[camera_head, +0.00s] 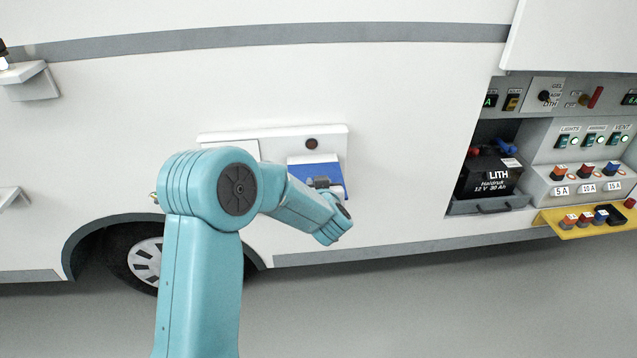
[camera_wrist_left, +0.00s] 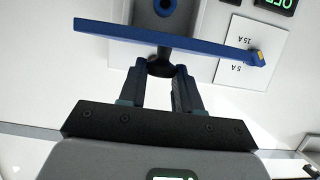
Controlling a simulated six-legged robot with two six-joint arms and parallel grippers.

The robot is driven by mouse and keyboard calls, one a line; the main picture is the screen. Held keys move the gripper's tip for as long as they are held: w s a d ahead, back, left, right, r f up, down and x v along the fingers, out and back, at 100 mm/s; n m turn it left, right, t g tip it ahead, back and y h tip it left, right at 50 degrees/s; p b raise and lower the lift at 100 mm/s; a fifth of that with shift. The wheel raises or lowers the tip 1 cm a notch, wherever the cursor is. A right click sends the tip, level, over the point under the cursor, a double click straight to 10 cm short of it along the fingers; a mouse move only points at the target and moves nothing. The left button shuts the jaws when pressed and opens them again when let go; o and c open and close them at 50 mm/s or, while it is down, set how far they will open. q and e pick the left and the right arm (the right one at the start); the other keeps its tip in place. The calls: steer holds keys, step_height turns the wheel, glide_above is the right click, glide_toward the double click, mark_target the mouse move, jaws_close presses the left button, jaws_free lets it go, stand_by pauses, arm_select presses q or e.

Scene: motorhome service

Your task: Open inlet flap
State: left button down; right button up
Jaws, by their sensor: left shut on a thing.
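The blue inlet flap (camera_head: 300,172) is on the side of the white motorhome, below a pale ledge. In the left wrist view the flap (camera_wrist_left: 120,33) shows nearly edge-on and stands out from the wall. A grey recess with a blue round inlet (camera_wrist_left: 166,5) shows beyond it. My left gripper (camera_head: 321,183) is small and partly hidden by my teal arm in the head view. In the wrist view its fingers (camera_wrist_left: 162,74) are shut on the dark knob (camera_wrist_left: 160,66) on the flap. My right gripper is not in view.
A label with amp ratings (camera_wrist_left: 238,48) and a green display (camera_wrist_left: 276,5) sit beside the recess. To the right are an open bay with a battery (camera_head: 488,178), a switch panel (camera_head: 592,140) and a yellow tray (camera_head: 548,222). A wheel (camera_head: 145,262) is lower left. The floor (camera_head: 420,310) is clear.

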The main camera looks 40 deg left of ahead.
arm_select(q)
steer(key=shift+a+r, duration=0.1)
steer(key=shift+r, duration=0.25)
steer(key=c, duration=0.8)
jaws_free()
steer(key=shift+w, duration=0.1)
steer(key=shift+c, duration=0.2)
steer(key=shift+f, duration=0.15)
steer(key=b+v, duration=0.2)
steer(key=v, duration=1.4)
steer(key=shift+d, duration=0.2)
